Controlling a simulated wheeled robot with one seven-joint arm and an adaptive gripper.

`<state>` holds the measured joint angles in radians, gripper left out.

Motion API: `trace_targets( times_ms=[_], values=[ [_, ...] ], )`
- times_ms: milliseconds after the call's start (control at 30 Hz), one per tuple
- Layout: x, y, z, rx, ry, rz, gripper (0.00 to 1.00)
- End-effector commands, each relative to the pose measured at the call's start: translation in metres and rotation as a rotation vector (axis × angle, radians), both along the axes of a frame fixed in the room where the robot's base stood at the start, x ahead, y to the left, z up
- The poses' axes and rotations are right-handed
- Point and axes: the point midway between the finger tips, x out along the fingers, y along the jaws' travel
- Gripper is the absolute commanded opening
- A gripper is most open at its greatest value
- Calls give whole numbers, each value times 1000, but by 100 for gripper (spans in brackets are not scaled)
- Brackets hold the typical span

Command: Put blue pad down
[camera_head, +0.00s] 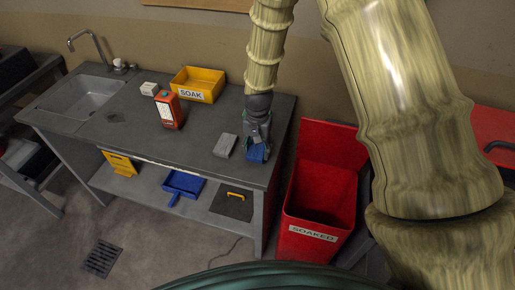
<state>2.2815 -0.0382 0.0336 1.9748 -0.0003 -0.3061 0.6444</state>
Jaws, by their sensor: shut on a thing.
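The blue pad (256,153) is at the right part of the grey workbench (195,145), near its front edge. My gripper (257,140) points down and is shut on the blue pad. The pad is low over the bench top; I cannot tell whether it touches the surface. The gripper hides the pad's upper part.
A grey block (225,145) lies just left of the gripper. An orange-red container (168,110), a white block (149,89) and a yellow SOAK bin (197,84) stand farther left. A red SOAKED bin (321,205) stands right of the bench. A sink (82,97) is at left.

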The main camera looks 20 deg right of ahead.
Motion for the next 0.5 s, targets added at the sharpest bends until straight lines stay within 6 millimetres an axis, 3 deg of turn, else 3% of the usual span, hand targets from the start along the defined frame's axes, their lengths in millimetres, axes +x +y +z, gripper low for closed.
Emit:
trace_targets(
  times_ms=[167, 500],
  values=[
    [-1, 0, -12, 0, 1, 0, 27],
    [0, 0, -15, 0, 0, -1, 27]
  ],
)
